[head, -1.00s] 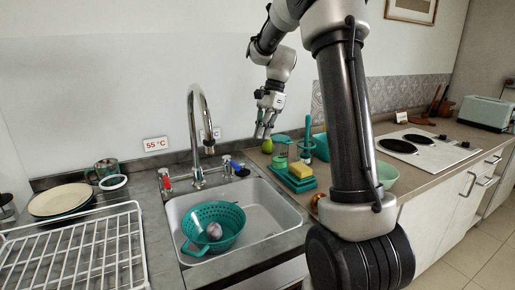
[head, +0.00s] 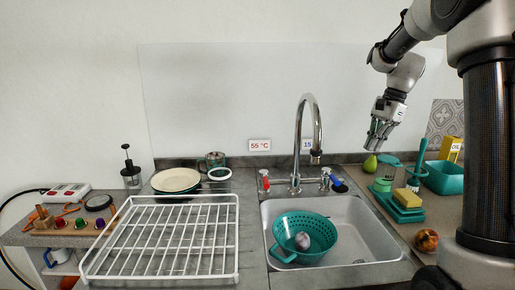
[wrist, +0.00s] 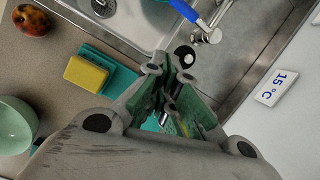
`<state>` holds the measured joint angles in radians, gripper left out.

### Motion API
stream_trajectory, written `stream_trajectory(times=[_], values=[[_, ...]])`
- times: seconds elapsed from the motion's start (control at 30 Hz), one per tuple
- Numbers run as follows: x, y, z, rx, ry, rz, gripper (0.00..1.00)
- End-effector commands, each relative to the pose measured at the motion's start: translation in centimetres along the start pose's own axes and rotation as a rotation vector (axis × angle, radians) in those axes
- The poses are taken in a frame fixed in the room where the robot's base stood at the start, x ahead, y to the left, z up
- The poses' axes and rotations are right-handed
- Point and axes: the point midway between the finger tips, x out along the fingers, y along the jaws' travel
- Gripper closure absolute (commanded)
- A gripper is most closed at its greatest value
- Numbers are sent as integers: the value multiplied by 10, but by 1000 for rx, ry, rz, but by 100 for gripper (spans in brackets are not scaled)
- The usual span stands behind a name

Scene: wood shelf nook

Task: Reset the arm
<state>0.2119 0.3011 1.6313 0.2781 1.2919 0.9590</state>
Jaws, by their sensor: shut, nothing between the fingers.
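My arm is raised at the right of the head view, with my gripper (head: 378,147) hanging down above the counter right of the sink. In the wrist view my gripper (wrist: 172,95) points down, its fingers shut with nothing held. The sponge also shows in the wrist view (wrist: 86,73). My gripper looks apart from all of them.
A white dish rack (head: 165,240) is left of the sink. A reddish fruit (head: 427,240) lies at the right. The air above the sink is clear.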

Motion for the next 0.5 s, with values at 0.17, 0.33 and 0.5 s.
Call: stream_trajectory(times=[0.17,0.33,0.5], values=[[26,42,-1,-310,37,56,100],[20,94,24,-622,109,81,100],[12,150,57,-899,196,98,100]])
